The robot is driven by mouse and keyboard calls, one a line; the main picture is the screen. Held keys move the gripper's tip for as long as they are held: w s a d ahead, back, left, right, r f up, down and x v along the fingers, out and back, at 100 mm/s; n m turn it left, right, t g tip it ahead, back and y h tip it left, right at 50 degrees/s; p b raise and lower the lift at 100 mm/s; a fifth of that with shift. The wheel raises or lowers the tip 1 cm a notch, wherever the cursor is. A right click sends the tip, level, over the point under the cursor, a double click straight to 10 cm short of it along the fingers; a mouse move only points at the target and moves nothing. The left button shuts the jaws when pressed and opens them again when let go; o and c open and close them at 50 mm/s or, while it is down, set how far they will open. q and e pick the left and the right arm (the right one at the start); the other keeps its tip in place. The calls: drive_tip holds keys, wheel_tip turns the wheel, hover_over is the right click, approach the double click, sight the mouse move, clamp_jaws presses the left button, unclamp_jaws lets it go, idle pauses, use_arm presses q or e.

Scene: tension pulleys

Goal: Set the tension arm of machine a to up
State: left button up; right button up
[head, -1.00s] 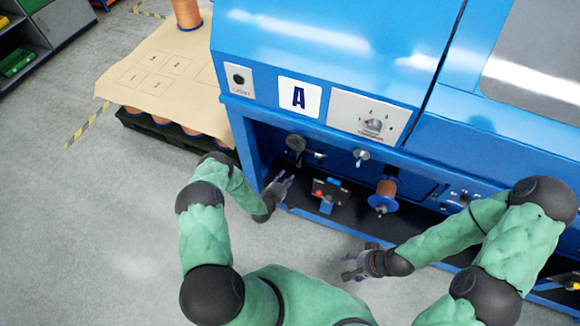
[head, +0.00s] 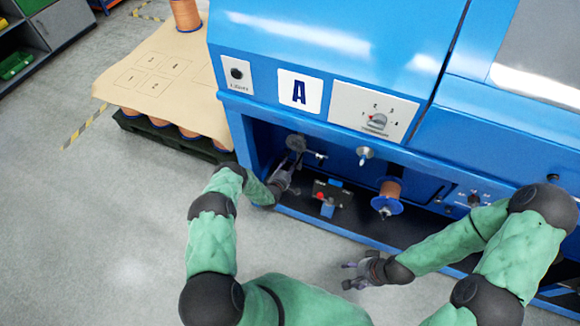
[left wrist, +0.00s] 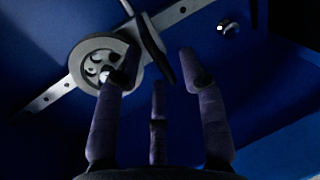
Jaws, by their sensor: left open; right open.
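I cannot tell which piece is the tension arm. My left gripper (head: 293,165) is open just below the wheel; its fingers (left wrist: 160,70) overlap the wheel's edge, contact unclear. My right gripper (head: 350,274) is open, outside the bay.
The bay also holds a small box with a red button (head: 328,197), a copper spool on a blue flange (head: 389,193) and a metal knob (head: 364,153). A dial panel (head: 374,112) is above. A paper-covered pallet (head: 155,75) stands left. The floor in front is clear.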

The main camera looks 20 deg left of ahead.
use_arm(q)
drive_tip(key=shift+w, duration=0.4)
use_arm(e)
drive_tip(key=shift+f, duration=0.15)
use_arm(q)
clamp_jaws()
